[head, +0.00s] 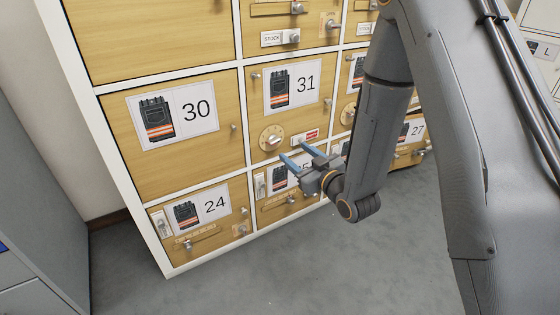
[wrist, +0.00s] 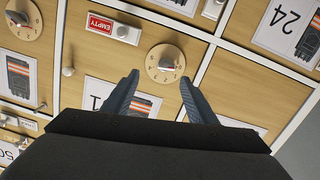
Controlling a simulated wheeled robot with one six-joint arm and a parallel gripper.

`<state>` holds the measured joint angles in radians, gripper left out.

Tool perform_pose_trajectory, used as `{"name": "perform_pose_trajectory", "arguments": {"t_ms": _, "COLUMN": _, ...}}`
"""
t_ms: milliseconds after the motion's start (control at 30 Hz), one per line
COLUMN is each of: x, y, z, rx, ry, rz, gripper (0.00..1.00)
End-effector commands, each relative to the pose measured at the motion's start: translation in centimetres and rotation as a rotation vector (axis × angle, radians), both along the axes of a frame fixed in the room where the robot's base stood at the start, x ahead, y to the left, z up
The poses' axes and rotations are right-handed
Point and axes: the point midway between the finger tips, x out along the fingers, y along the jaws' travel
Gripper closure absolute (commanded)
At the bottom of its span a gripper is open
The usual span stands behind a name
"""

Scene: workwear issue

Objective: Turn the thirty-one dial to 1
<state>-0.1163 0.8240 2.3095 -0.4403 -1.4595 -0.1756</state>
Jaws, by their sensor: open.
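The thirty-one dial (head: 271,138) is a round cream disc with a grey knob, low on the wooden door marked 31 (head: 314,100). In the wrist view, the dial (wrist: 165,63) shows just beyond my fingertips, between them in the picture. Small figures ring its face, but its setting is too small to read. My gripper (head: 291,150) is open and empty, its two blue-grey fingers pointing at the lockers, a little below and right of the dial in the head view. The fingers (wrist: 160,80) look apart from the knob.
A red EMPTY label (wrist: 100,24) with a small latch is beside the dial. Door 30 (head: 112,108) is to the left and door 24 (head: 163,215) below it. Another dial (wrist: 22,18) sits on a neighbouring door. Grey floor (head: 290,265) lies clear in front.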

Motion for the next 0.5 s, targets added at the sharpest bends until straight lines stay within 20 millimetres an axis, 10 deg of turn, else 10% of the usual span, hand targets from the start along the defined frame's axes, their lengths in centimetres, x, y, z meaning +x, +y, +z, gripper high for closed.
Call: {"name": "perform_pose_trajectory", "arguments": {"t_ms": 500, "x": 2.6, "y": 2.9, "z": -2.0, "rx": 0.061, "ry": -0.091, "rz": 0.041, "gripper": 0.48}}
